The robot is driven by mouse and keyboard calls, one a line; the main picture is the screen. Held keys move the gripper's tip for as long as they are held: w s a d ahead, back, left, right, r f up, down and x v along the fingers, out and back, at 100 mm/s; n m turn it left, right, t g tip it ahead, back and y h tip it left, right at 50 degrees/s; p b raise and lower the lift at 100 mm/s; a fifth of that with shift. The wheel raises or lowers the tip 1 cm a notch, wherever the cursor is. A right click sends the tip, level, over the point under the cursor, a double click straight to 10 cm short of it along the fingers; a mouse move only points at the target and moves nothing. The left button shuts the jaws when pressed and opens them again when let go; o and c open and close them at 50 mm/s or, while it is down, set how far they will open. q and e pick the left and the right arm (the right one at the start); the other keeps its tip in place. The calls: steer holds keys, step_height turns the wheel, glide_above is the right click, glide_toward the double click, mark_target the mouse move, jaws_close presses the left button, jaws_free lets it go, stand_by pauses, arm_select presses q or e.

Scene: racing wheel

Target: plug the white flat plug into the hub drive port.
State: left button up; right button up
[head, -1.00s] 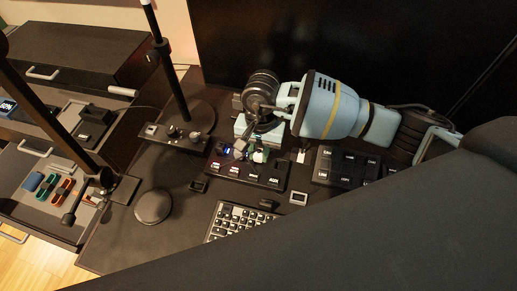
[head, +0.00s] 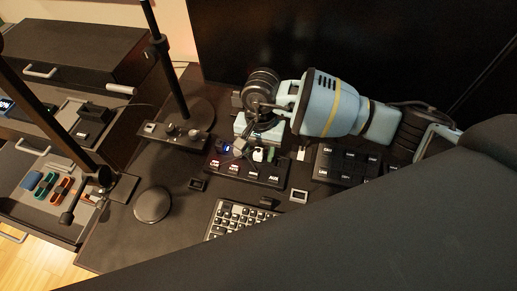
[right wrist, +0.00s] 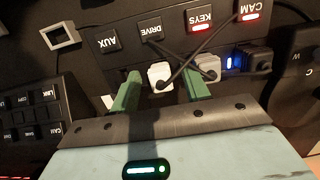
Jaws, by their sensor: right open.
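The hub (head: 247,172) is a black strip with labels CAM, KEYS, DRIVE and AUX; it also fills the top of the right wrist view (right wrist: 180,30). The white flat plug (right wrist: 160,75) stands at the port by the DRIVE label, its dark cable running across the hub. I cannot tell how deep it sits. It also shows in the head view (head: 258,154). My right gripper (right wrist: 160,88) is open, its green fingers on either side of the white plug with a gap to each. In the head view the right gripper (head: 262,150) is over the hub's back edge. My left gripper is not seen.
A grey plug (right wrist: 208,67) and a black plug with a blue light (right wrist: 258,58) sit close beside the right finger. The KEYS and CAM labels glow red. A keyboard (head: 232,219), a button panel (head: 348,165) and a lamp stand (head: 180,90) surround the hub.

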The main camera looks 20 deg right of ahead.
mark_target(259, 148)
steer(key=r, duration=0.5)
steer(key=w+r, duration=0.1)
steer(key=r, duration=0.1)
steer(key=shift+d+r, duration=0.25)
steer(key=shift+s+f, duration=0.1)
stand_by(0.4)
